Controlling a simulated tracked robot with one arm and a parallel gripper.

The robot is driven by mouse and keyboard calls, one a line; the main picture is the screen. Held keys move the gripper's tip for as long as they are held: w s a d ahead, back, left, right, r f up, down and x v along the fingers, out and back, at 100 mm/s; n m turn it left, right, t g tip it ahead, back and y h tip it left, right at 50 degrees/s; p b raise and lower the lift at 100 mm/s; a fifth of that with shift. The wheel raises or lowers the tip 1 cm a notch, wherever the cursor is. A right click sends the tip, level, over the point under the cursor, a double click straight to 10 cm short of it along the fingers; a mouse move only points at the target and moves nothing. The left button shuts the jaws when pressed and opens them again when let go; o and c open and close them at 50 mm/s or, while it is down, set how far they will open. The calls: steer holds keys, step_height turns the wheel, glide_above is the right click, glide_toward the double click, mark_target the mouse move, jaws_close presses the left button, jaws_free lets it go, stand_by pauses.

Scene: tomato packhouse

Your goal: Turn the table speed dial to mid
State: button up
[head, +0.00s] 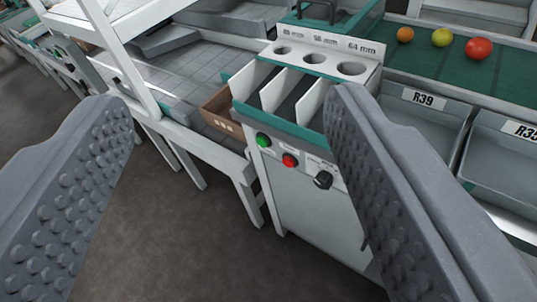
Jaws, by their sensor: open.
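The black dial (323,180) sits on the front panel of a grey-white sorting cabinet, to the right of a red button (290,160) and a green button (263,140). Small print lies above the dial, too small to read, and its right side is partly covered by my right finger. I cannot tell the dial's setting. My gripper (232,105) is open and empty, its two grey studded fingers spread wide at left and right. The dial lies beyond the fingers, near the inner edge of the right one, and does not appear to be touched.
Above the panel are white dividers and a sizing plate (335,62) with round holes. Grey bins, one marked R39 (423,98), stand at right below a green belt (510,62) with tomatoes. A cardboard box (219,108) and white-legged table stand left. Dark floor is clear in front.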

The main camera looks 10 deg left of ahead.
steer(key=w+a+f+m+t+h+p, duration=0.1)
steer(key=w+a+f+m+h+p, duration=0.2)
steer(key=w+f, duration=0.75)
steer(key=w+a+f+m+p, duration=0.3)
steer(key=w+a+f+p, duration=0.1)
steer(key=w+f, duration=0.6)
steer(key=m+g+h+p, duration=0.2)
steer(key=m+h+p, duration=0.1)
steer(key=h+p, duration=0.55)
glide_toward(321, 185)
steer(key=shift+h, duration=0.55)
steer(key=b+x, duration=0.1)
steer(key=x, duration=0.2)
steer(key=b+x, duration=0.1)
steer(key=x, duration=0.2)
steer(key=b+x, duration=0.1)
steer(key=x, duration=0.2)
steer(key=shift+w+a+f, duration=0.2)
steer(key=shift+a+f, duration=0.05)
steer(key=shift+f, duration=0.15)
steer(key=shift+c, duration=0.3)
